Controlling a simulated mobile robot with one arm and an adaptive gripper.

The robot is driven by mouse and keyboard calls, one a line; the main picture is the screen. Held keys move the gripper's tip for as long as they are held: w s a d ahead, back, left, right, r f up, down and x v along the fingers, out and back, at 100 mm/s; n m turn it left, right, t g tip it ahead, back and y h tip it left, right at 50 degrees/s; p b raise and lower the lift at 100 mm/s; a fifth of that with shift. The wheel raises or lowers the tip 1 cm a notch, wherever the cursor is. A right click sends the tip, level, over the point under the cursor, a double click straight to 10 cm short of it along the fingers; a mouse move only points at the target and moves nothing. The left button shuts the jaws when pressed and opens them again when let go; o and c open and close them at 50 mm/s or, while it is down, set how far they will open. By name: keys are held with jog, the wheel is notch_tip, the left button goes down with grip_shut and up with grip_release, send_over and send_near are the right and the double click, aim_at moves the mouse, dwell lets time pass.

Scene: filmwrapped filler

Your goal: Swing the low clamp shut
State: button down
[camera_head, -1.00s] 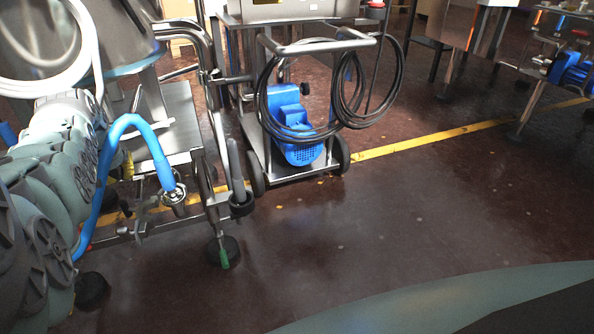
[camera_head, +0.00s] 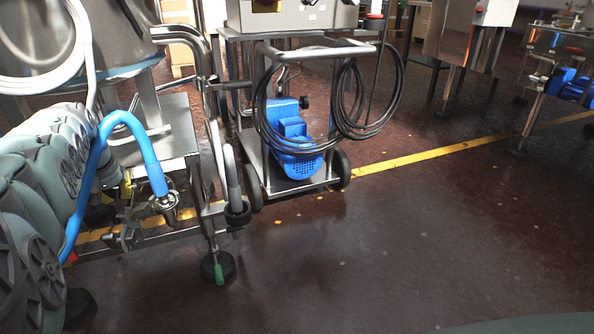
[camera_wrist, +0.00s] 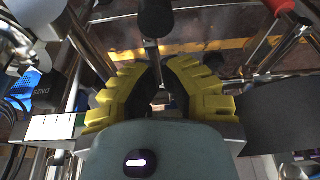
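In the head view a metal clamp fitting (camera_head: 166,204) hangs at the lower end of a blue hose (camera_head: 152,168), beside a steel cart. A smaller metal fitting (camera_head: 126,238) sits lower on the cart's frame. I cannot tell which one is the low clamp, or how far its arm stands open. My gripper's yellow finger (camera_head: 127,186) shows only in part behind the hose. In the wrist view my gripper (camera_wrist: 161,68) has its yellow-backed black fingertips close together. Small metal parts show between and beyond the fingers. Contact with them is unclear.
A trolley with a blue motor (camera_head: 293,138) and coiled black cables (camera_head: 345,95) stands right of the cart. A caster (camera_head: 217,268) stands at the cart's front. The wrist view shows a black knob (camera_wrist: 155,18) and a red handle (camera_wrist: 279,7).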

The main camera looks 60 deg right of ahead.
jog(key=s+p, duration=0.1)
jog(key=p, duration=0.2)
jog(key=s+a+p, duration=0.1)
jog(key=p, duration=0.2)
jog(key=shift+s+a+r, duration=0.15)
jog(key=shift+s+a, duration=0.1)
jog(key=shift+a, duration=0.05)
